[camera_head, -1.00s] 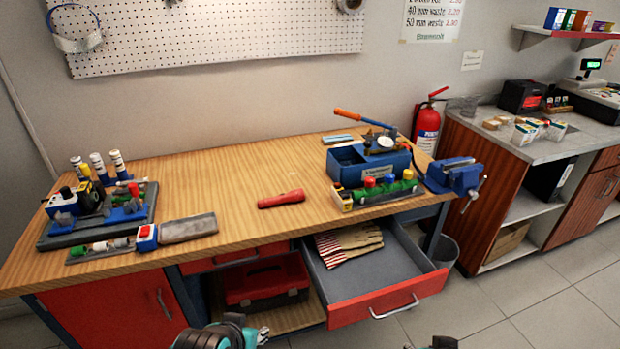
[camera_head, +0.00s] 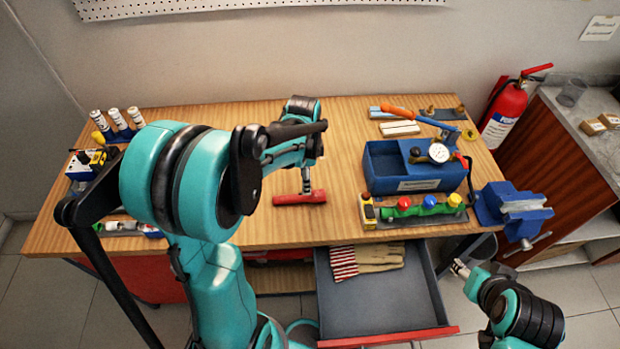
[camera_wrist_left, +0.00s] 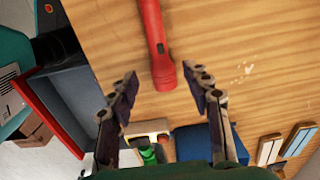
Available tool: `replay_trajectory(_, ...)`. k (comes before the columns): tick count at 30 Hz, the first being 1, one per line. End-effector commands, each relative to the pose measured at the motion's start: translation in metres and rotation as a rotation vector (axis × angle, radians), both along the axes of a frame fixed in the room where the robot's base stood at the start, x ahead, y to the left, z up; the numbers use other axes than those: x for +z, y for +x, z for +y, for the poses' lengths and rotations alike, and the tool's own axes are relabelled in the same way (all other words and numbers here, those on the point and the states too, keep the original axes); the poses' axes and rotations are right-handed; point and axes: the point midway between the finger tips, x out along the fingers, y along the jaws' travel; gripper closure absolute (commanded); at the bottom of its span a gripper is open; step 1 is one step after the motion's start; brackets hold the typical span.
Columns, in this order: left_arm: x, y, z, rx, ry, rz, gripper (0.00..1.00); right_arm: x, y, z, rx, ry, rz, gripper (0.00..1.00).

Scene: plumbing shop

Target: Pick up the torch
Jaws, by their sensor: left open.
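The red torch (camera_head: 290,199) lies on the wooden workbench (camera_head: 340,222), near its front edge. My left gripper (camera_head: 306,186) points down at the torch from above in the head view. In the left wrist view, the torch (camera_wrist_left: 152,35) runs down from the top, and its wider head lies between the two spread fingertips of my open left gripper (camera_wrist_left: 163,80). The fingers do not visibly touch it. My right gripper (camera_head: 459,268) is off the bench at the lower right; its fingers are too small to judge.
A blue toolbox (camera_head: 385,172) with a gauge and a coloured valve manifold (camera_head: 430,208) stand right of the torch. A blue vise (camera_head: 512,208) is at the bench's right edge. The open drawer (camera_head: 375,300) holds striped gloves (camera_head: 365,258). My left arm hides much of the bench's left side.

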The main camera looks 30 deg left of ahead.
Motion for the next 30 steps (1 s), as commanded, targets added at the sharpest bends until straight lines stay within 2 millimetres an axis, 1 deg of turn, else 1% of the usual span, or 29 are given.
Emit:
replay_trajectory(1,-0.001,0.001,0.002,-0.011,-0.001,0.008,0.51,0.003,0.000,0.000,0.000,0.000,0.000,0.52)
replay_trajectory(5,-0.014,0.002,0.003,-0.026,-0.004,0.015,0.51,-0.001,0.000,0.000,0.000,0.000,0.000,0.52)
replay_trajectory(11,-0.039,0.000,0.004,-0.026,-0.003,0.015,0.51,-0.011,0.000,0.000,0.000,0.000,0.000,0.52)
replay_trajectory(15,-0.062,-0.002,0.006,-0.025,-0.003,0.014,0.51,-0.020,0.000,0.000,0.000,0.000,0.000,0.52)
replay_trajectory(18,-0.074,-0.002,0.006,-0.025,-0.003,0.014,0.51,-0.024,0.000,0.000,0.000,0.000,0.000,0.52)
replay_trajectory(21,-0.081,-0.003,0.006,-0.025,-0.003,0.014,0.51,-0.025,0.000,0.000,0.000,0.000,0.000,0.52)
replay_trajectory(28,-0.080,-0.003,0.006,-0.025,-0.003,0.014,0.51,-0.024,0.000,0.000,0.000,0.000,0.000,0.52)
replay_trajectory(29,-0.080,-0.003,0.006,-0.025,-0.003,0.014,0.59,-0.024,0.000,0.000,0.000,0.000,0.000,0.52)
replay_trajectory(30,-0.080,-0.003,0.006,-0.025,-0.003,0.014,0.69,-0.024,0.000,0.000,0.000,0.000,0.000,0.52)
